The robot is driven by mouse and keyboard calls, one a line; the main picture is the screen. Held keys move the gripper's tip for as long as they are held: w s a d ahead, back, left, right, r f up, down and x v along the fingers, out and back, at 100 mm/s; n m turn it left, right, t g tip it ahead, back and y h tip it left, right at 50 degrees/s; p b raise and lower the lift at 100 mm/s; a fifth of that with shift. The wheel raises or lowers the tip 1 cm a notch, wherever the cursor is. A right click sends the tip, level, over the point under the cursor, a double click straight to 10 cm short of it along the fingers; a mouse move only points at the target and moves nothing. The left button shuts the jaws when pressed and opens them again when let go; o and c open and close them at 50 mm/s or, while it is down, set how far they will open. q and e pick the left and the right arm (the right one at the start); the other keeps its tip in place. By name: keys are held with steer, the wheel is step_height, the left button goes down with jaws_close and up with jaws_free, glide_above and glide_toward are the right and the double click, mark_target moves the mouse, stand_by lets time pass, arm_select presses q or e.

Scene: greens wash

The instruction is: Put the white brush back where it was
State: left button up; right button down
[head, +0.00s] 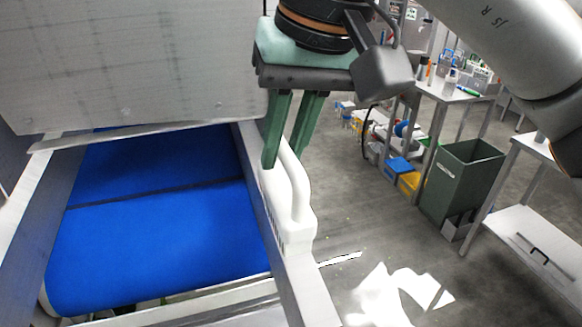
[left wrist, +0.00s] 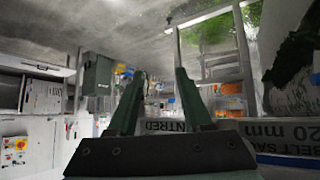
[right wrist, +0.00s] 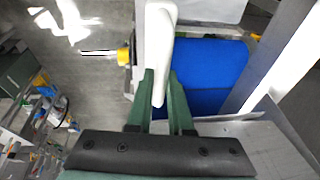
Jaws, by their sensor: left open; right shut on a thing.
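The white brush (head: 299,200) has a raised loop handle and a bristle block. In the head view it is at the right side rail of the blue conveyor, bristles down; I cannot tell whether it touches the rail. My right gripper (head: 285,160) is shut on the handle from above. In the right wrist view the white handle (right wrist: 158,45) runs up from between the fingers (right wrist: 160,78). My left gripper (left wrist: 161,74) is open and empty in the left wrist view and out of the head view.
The blue conveyor belt (head: 160,235) lies left of the brush, under a large grey panel (head: 120,65). A green bin (head: 460,180), a bench with bottles (head: 455,92) and a white table (head: 535,240) stand to the right. The floor between is mostly clear.

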steer(key=shift+w+d+f, duration=0.25)
steer(key=shift+w+f, duration=0.15)
steer(key=shift+f, duration=0.15)
steer(key=shift+w+d+f, duration=0.1)
steer(key=shift+f, duration=1.6)
steer(key=shift+f, duration=0.1)
steer(key=c, duration=0.8)
jaws_free()
steer(key=v, duration=1.2)
